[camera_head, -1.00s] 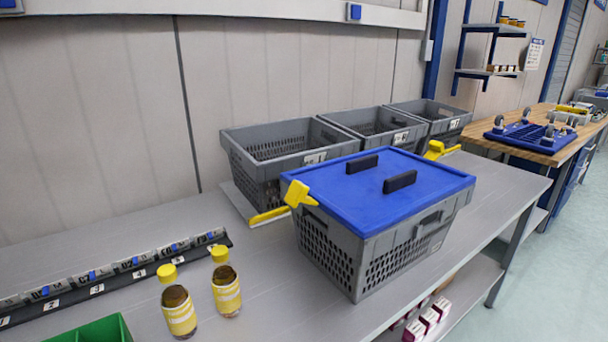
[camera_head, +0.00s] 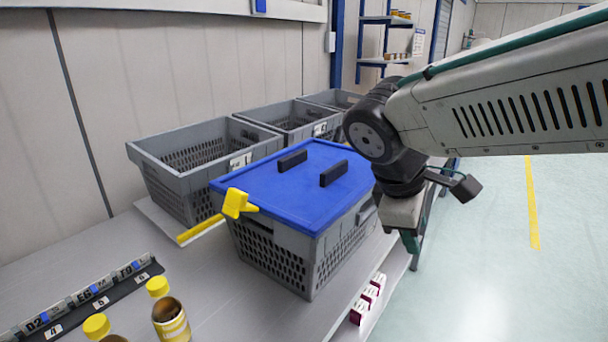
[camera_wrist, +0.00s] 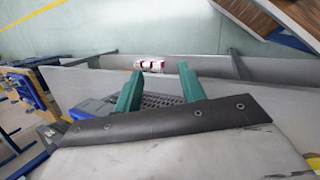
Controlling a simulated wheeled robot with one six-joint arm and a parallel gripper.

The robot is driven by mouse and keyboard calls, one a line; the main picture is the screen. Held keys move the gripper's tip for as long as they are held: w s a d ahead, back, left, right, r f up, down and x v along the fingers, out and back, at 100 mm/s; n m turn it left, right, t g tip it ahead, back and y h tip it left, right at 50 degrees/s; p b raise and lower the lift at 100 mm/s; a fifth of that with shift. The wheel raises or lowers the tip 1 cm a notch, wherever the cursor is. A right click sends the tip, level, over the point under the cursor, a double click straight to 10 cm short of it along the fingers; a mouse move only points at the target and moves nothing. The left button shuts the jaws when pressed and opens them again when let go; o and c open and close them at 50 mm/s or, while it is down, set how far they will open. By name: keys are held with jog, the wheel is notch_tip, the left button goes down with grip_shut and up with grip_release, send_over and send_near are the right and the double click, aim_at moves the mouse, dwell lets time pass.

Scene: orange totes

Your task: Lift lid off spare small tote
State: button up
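The small grey tote (camera_head: 290,262) stands on the grey bench with its blue lid (camera_head: 270,205) on top. The lid has two black handles (camera_head: 292,160) side by side. A yellow clip (camera_head: 236,203) sits at the lid's left corner. The lid's right end is hidden behind my arm. My gripper (camera_head: 408,235) hangs right of the tote, apart from the lid handles. In the wrist view, its two green fingers (camera_wrist: 158,88) are spread with nothing between them. Part of the blue lid (camera_wrist: 92,108) and the grey tote mesh (camera_wrist: 160,100) show beyond them.
Open grey totes (camera_head: 200,158) stand in a row behind, along the wall. Yellow-capped bottles (camera_head: 172,318) and a labelled rail (camera_head: 85,300) are at the front left. White and magenta boxes (camera_head: 370,292) sit on a shelf below the bench. Open floor (camera_head: 500,250) lies to the right.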

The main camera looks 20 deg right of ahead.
jog(key=w+a+r+n+t+h, duration=0.2)
jog(key=w+n+h, duration=0.2)
jog(key=w+n, duration=0.5)
jog(key=n+t+h, duration=0.2)
jog(key=n+t, duration=0.3)
jog(key=n, duration=0.3)
send_near(330, 169)
jog(key=x, duration=0.3)
jog(key=shift+w+d+r, duration=0.15)
jog(key=shift+w+d, duration=0.05)
jog(key=shift+w, duration=0.05)
jog(key=x, duration=0.7)
jog(key=shift+w+d+f, duration=0.1)
jog(key=shift+d+f, duration=0.1)
jog(key=shift+f, duration=0.2)
grip_shut()
